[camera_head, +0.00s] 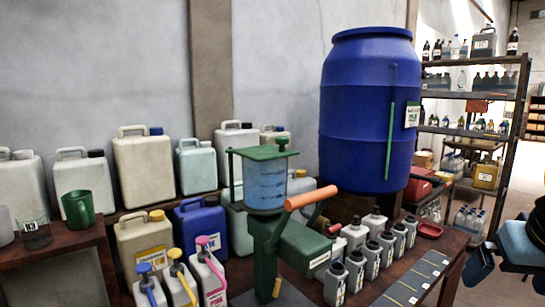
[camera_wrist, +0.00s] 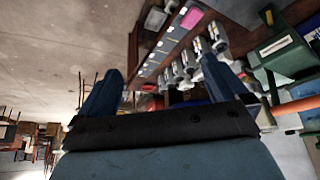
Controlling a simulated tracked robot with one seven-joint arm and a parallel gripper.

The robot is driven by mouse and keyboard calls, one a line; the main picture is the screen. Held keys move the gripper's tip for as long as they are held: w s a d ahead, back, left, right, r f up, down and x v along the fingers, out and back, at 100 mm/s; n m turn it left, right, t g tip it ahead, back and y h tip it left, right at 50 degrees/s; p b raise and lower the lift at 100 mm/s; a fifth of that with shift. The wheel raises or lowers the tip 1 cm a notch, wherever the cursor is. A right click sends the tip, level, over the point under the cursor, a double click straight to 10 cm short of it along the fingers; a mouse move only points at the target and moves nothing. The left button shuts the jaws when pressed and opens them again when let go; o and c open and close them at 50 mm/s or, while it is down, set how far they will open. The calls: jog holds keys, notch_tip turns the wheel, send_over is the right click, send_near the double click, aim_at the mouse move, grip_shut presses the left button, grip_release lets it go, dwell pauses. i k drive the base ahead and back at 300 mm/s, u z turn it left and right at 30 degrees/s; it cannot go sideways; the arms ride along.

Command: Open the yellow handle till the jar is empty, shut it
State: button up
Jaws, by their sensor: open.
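A clear jar (camera_head: 265,186) with blue liquid sits in a green stand (camera_head: 267,240) in the middle of the head view. The liquid reaches high in the jar. A small yellow handle (camera_head: 277,288) shows low on the stand. A thicker orange lever (camera_head: 311,198) sticks out to the right, and an orange bar (camera_wrist: 298,105) shows at the right of the wrist view. My gripper (camera_wrist: 161,65) is open with nothing between its blue fingers. In the head view it is at the lower right edge, partly cut off, well right of the stand and apart from it.
Several small grey bottles (camera_head: 357,270) stand right of the stand. Pump bottles (camera_head: 181,284) and canisters (camera_head: 143,170) stand left and behind. A big blue barrel (camera_head: 365,120) is behind. A marked strip (camera_head: 415,280) at the table's right is mostly bare.

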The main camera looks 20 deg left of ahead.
aim_at(277, 285)
jog(key=z, duration=1)
jog(key=i, duration=0.1)
jog(key=u, duration=3.05)
jog(key=k, duration=0.95)
jog(key=z, duration=0.2)
jog(key=i, duration=0.65)
jog(key=z, duration=0.1)
